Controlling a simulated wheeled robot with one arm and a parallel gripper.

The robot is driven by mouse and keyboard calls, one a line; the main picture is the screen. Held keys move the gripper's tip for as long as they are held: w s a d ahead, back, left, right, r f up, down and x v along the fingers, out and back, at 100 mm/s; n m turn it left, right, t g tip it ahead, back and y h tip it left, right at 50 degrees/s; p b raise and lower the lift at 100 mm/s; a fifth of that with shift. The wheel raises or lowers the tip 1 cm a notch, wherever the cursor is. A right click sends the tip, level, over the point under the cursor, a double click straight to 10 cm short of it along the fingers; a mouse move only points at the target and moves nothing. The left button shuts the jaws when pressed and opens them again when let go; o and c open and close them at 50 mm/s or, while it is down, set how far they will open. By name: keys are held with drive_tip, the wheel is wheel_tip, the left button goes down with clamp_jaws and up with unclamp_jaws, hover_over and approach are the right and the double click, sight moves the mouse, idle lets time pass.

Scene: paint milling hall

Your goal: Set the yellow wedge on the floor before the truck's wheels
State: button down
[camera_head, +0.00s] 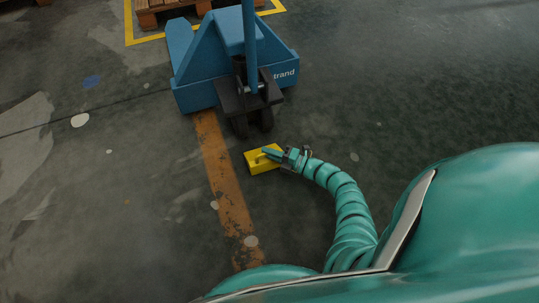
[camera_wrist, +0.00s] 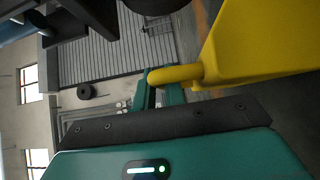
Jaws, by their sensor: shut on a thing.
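The yellow wedge (camera_head: 254,165) is in my gripper (camera_head: 274,154), just in front of the truck's dark wheels (camera_head: 253,124) in the head view. A gap of floor shows between wedge and wheels. I cannot tell whether the wedge touches the floor. The wrist view shows the wedge (camera_wrist: 262,42) large at the upper right, with a rounded yellow handle. My teal gripper fingers (camera_wrist: 160,90) are shut on that handle. The blue truck (camera_head: 200,82) stands at the top centre, its handle upright.
A worn orange floor stripe (camera_head: 222,176) runs left of the wedge and under the truck. A wooden pallet (camera_head: 172,10) lies behind, within yellow floor marking (camera_head: 128,22). The floor to the right and left is clear. The wrist view shows a grey slatted shutter (camera_wrist: 105,55).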

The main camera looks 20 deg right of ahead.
drive_tip(key=c, duration=1.5)
unclamp_jaws()
drive_tip(key=shift+f, duration=0.1)
drive_tip(key=shift+s+d, duration=0.1)
